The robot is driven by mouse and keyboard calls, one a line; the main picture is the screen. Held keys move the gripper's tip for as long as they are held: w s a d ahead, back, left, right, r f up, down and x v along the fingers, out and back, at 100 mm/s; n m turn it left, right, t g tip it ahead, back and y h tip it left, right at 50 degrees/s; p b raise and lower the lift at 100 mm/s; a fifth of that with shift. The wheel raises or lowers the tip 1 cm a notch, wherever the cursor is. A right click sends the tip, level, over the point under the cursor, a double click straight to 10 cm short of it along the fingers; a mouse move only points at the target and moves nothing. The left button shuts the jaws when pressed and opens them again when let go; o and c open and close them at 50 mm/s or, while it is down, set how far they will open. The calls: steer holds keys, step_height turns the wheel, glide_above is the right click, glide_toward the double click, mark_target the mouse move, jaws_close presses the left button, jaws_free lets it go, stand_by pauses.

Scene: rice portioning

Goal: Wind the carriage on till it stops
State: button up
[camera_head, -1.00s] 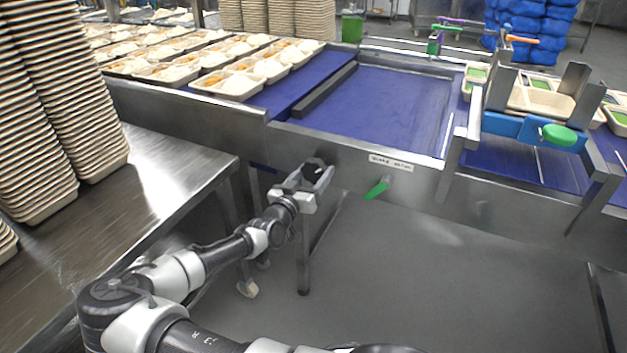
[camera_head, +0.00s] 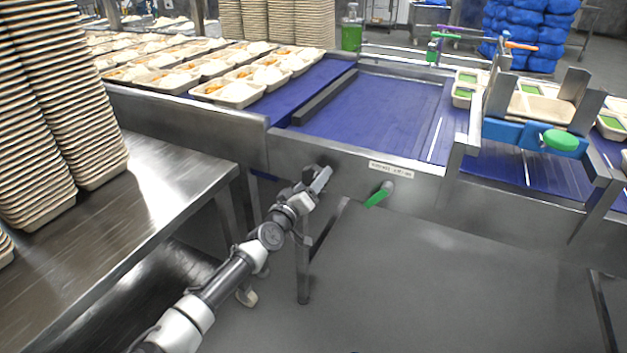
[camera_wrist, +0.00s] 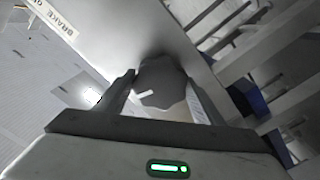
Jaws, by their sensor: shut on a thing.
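A dark round knob (camera_wrist: 160,82) with a small white mark sticks out of the steel conveyor side in the wrist view. My gripper (camera_wrist: 161,92) has its two fingers on either side of it and is shut on it. In the head view my gripper (camera_head: 315,181) is at the front wall of the conveyor, left of the label, and hides most of the knob. A metal frame with a blue block (camera_head: 503,131) and a green handle (camera_head: 561,140) straddles the belt at the right. I cannot tell for sure which part is the carriage.
A green lever (camera_head: 379,194) hangs below a label (camera_head: 391,169), right of my gripper. Filled trays (camera_head: 229,93) stand on the blue belt (camera_head: 376,112) behind a dark bar. A steel table (camera_head: 165,190) with tray stacks is at the left.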

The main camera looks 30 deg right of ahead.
steer(key=shift+r+n+p, duration=0.2)
steer(key=shift+n+p, duration=0.4)
steer(key=shift+n, duration=0.2)
steer(key=shift+f+n+p, duration=0.2)
steer(key=shift+n+p, duration=0.2)
steer(key=shift+n, duration=0.4)
steer(key=o, duration=1.5)
steer(key=v, duration=0.6)
